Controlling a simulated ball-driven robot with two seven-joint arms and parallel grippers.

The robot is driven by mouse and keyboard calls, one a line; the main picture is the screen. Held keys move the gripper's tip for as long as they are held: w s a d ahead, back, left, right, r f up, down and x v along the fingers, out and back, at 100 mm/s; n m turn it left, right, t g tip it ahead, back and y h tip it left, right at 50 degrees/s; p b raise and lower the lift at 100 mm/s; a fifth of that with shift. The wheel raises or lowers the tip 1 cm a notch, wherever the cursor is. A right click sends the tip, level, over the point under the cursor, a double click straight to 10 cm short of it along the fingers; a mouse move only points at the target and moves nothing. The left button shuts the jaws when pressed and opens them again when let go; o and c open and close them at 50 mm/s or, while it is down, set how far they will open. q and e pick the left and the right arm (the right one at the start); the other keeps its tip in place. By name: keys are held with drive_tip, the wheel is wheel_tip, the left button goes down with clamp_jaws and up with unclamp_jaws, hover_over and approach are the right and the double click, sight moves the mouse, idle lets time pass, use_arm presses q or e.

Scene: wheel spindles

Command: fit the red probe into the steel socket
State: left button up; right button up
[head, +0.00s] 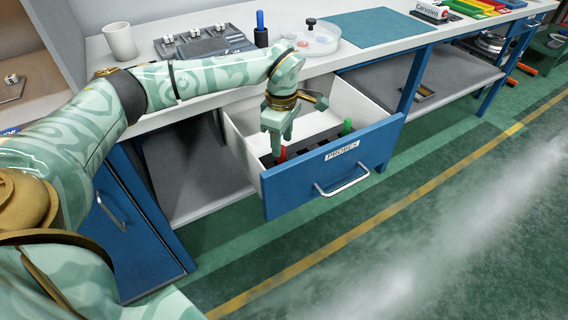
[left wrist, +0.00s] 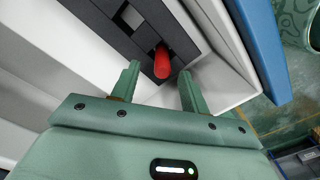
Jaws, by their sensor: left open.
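The red probe (head: 282,154) stands in a dark slotted rack (head: 310,149) inside the open drawer marked PROBES. My left gripper (head: 278,140) is open over the drawer, right above the red probe. In the left wrist view the red probe (left wrist: 162,62) shows between and just beyond the two open fingertips (left wrist: 158,84); I cannot tell whether they touch it. A grey fixture plate (head: 205,42) with metal parts lies on the bench; I cannot tell whether one of them is the steel socket. My right gripper is not in view.
A green probe (head: 347,127) stands further right in the rack. The blue drawer front (head: 385,146) and white walls surround the gripper. A white cup (head: 121,41), a blue upright tool (head: 261,30) and a clear round dish (head: 311,38) stand on the bench. A teal mat (head: 375,26) lies bare.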

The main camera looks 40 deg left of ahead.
sight(282, 156)
use_arm(q)
wheel_tip(282, 156, down, 6)
drive_tip(key=b, duration=0.3)
drive_tip(key=shift+s+d+r, duration=0.1)
drive_tip(key=shift+s+r, duration=0.05)
drive_tip(key=shift+r, duration=0.2)
drive_tip(key=shift+c, duration=0.4)
clamp_jaws()
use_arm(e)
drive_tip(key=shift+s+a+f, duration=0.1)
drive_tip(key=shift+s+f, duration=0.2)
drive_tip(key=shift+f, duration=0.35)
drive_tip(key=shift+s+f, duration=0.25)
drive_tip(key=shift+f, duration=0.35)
